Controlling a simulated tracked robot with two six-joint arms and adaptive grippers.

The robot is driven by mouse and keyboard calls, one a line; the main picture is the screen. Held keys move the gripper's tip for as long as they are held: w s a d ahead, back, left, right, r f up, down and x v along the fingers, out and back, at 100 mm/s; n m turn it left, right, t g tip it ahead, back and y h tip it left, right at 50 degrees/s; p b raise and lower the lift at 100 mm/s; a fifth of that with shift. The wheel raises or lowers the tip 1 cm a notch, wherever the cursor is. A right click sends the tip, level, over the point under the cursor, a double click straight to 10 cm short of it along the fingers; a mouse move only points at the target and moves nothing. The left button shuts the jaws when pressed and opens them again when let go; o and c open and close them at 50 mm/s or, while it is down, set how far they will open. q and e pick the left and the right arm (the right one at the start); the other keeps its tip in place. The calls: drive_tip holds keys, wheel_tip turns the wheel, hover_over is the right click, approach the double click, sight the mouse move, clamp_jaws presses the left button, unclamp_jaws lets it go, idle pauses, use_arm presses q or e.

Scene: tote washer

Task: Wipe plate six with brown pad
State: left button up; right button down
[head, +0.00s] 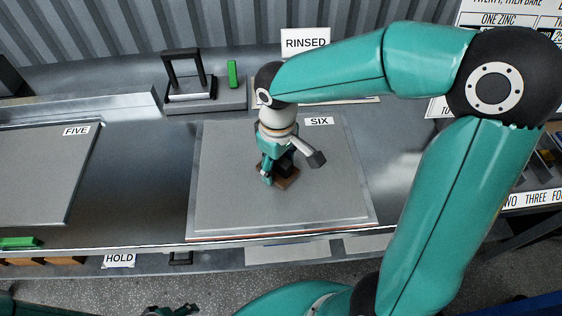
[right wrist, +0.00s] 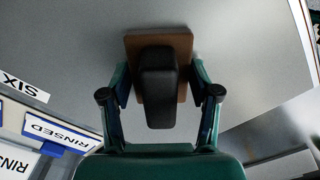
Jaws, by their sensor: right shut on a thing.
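Plate six is a flat grey plate (head: 335,195) on the metal bench, with a white SIX label (head: 319,121) at its top edge. It also fills much of the right wrist view (right wrist: 245,50). The brown pad (head: 291,181) is a small brown block with a black handle, at about the middle of the plate. It appears flat against the plate; its underside is hidden. My right gripper (head: 276,177) is shut on the black handle (right wrist: 158,90), one finger on each side. My left gripper (head: 172,311) is cut off at the bottom edge, its jaws unclear.
Plate five (head: 40,165) lies left, with a green block (head: 18,243) by its front edge. A black-handled holder (head: 188,80) and a green piece (head: 232,74) stand behind plate six. A RINSED sign (head: 305,42) is at the back, a HOLD label (head: 119,261) at the front.

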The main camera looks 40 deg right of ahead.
drive_tip(key=shift+r, duration=0.15)
drive_tip(key=shift+r+p, duration=2.85)
drive_tip(key=shift+r, duration=0.55)
